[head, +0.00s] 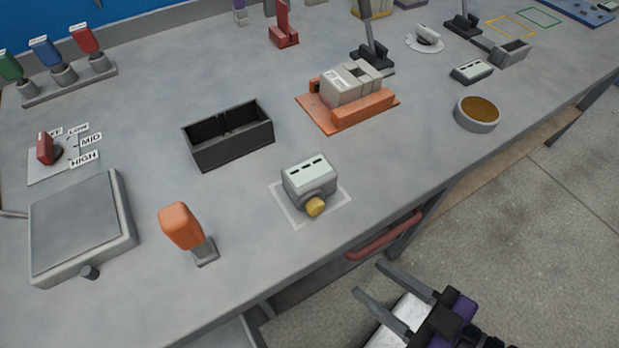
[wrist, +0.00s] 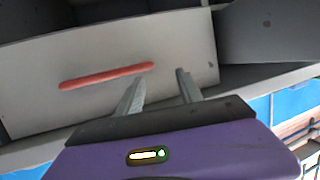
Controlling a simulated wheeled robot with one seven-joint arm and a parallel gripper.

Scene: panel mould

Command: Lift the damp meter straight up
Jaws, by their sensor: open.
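A grey box with a pale display face and a yellow knob (head: 310,178) stands inside a white outlined square near the bench's front edge. A smaller dark device with a pale display (head: 472,71) lies farther back at the right. Either could be the damp meter; I cannot tell which. My gripper (head: 370,279) is open and empty, off the front of the bench, apart from both devices. In the wrist view my gripper's two fingers (wrist: 160,76) are spread with nothing between them, facing a drawer front; neither device shows there.
A red drawer handle (head: 384,236) is under the bench edge, also in the wrist view (wrist: 107,75). Near the yellow-knobbed box stand a black open bin (head: 230,150), an orange-topped lever (head: 182,226) and an orange tray (head: 361,117). A round dish (head: 477,124) is at right.

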